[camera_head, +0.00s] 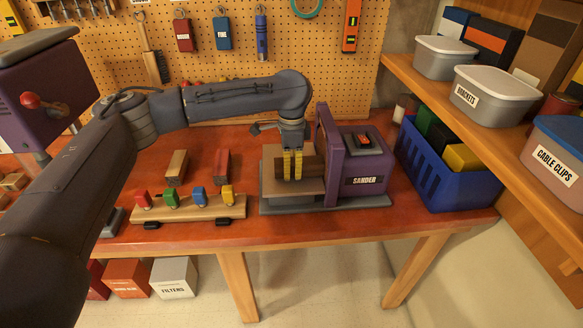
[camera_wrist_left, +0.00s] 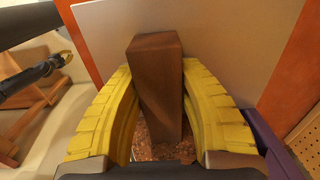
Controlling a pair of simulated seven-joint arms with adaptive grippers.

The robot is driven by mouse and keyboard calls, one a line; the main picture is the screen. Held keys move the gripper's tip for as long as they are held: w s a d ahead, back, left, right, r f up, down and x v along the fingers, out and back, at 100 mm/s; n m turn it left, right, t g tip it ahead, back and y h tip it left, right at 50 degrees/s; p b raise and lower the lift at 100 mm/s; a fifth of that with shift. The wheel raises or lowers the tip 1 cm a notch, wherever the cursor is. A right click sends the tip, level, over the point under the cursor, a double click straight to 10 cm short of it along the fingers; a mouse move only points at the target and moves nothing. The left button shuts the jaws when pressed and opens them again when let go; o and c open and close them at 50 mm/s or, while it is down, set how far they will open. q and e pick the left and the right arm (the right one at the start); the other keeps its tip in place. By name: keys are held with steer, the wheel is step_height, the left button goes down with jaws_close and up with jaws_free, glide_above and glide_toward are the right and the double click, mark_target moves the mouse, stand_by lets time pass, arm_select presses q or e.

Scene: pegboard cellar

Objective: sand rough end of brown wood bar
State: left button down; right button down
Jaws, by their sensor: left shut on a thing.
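The brown wood bar (camera_head: 314,167) lies crosswise over the sander's pale work table (camera_head: 288,197). Its right end is close to the purple sander (camera_head: 366,165); I cannot tell whether it touches the sanding face. My left gripper (camera_head: 292,166) comes down from above and is shut on the bar near its middle. In the left wrist view the bar (camera_wrist_left: 156,85) sits between the two yellow fingers of the left gripper (camera_wrist_left: 158,80), with a pale flat surface beyond it. The bar's rough end cannot be made out.
A tan bar (camera_head: 177,164) and a red bar (camera_head: 222,163) lie left on the red-brown bench. In front of them is a wooden board (camera_head: 190,213) with small red, green, blue and yellow pieces. A blue crate (camera_head: 447,185) stands right of the sander.

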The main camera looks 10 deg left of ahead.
mark_target(277, 161)
arm_select(q)
steer(key=shift+w+a, duration=0.1)
stand_by(0.5)
steer(key=shift+s+a+r, duration=0.1)
steer(key=shift+s+a, duration=0.2)
steer(key=shift+a, duration=0.6)
steer(key=shift+s+a, duration=0.25)
steer(key=shift+a, duration=0.65)
steer(key=shift+r, duration=4.4)
